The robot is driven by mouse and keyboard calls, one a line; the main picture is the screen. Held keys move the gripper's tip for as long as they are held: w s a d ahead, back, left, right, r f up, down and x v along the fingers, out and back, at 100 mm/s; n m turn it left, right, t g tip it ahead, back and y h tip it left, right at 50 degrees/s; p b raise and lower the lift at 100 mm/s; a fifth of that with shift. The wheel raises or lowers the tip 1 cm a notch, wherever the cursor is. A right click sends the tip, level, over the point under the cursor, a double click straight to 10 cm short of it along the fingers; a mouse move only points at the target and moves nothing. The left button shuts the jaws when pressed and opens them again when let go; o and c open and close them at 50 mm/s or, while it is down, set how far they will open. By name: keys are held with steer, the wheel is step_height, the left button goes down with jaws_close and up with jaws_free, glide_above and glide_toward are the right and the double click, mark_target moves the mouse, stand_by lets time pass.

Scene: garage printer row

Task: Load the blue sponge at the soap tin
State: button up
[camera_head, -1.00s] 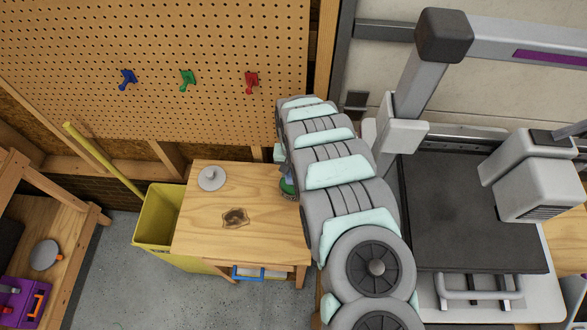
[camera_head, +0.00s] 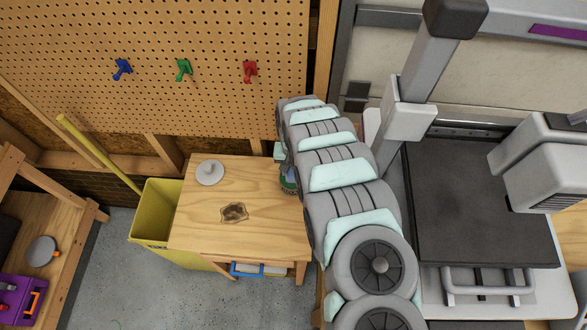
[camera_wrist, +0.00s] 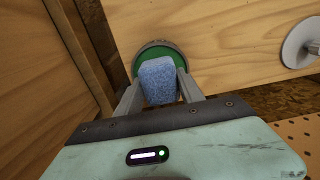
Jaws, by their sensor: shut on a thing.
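In the wrist view my gripper (camera_wrist: 160,92) is shut on the blue sponge (camera_wrist: 158,80), a speckled block held between the two fingers. The round soap tin (camera_wrist: 152,47), green inside with a grey rim, lies directly beyond the sponge. The sponge overlaps the tin's green floor in this view; I cannot tell whether it touches it. In the head view only a sliver of the tin (camera_head: 288,187) shows at the bench's right edge, beside my arm.
The wooden bench (camera_head: 265,185) carries a grey round lidlike disc (camera_head: 210,173) and a dark stain (camera_head: 234,212). A yellow bin (camera_head: 152,220) stands at its left. A pegboard (camera_head: 180,50) rises behind. A printer (camera_head: 470,205) stands to the right.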

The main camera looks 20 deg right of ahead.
steer(key=shift+f, duration=0.6)
stand_by(1.2)
steer(key=shift+r, duration=0.1)
steer(key=shift+r+p, duration=2.3)
steer(key=shift+r, duration=1.25)
